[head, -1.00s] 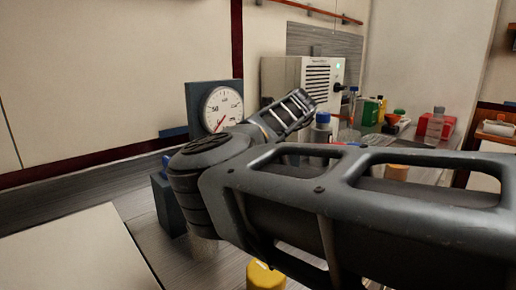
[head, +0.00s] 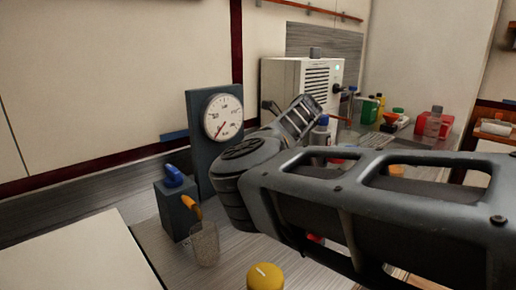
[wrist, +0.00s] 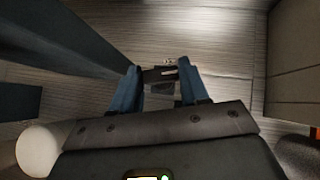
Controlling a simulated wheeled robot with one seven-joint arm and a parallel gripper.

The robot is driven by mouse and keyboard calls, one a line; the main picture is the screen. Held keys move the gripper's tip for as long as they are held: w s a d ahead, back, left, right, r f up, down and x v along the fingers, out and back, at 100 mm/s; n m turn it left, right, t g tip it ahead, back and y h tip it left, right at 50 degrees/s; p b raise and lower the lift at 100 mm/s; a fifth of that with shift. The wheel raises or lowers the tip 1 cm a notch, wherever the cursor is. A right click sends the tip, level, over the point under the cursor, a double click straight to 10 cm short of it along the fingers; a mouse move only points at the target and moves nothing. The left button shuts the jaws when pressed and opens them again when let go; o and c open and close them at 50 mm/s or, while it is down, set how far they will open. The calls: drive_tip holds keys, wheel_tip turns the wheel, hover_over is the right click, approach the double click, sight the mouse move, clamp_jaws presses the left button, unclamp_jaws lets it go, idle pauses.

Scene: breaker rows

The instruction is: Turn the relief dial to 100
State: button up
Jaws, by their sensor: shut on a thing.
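In the wrist view, my gripper (wrist: 160,78) has its two blue fingers on either side of a small dark grey knob (wrist: 160,89), with a pale mark on its top. It may be the relief dial; no number can be read there. Small white marks show just beyond it. In the head view, my arm hides the gripper and this knob. A round white gauge (head: 235,107) on an upright blue-grey panel (head: 201,98) is in clear view, its red needle pointing to the lower left. Its exact reading is too small to tell.
A dark block (head: 174,222) with a blue top stands left of my arm, beside an orange handle (head: 192,207) and a clear cup (head: 205,246). A yellow cap (head: 265,276) is in front. A beige ventilated box (head: 285,82) and several bottles stand behind.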

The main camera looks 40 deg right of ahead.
drive_tip(key=shift+r, duration=0.1)
drive_tip(key=o, duration=0.8)
drive_tip(key=shift+v, duration=3.85)
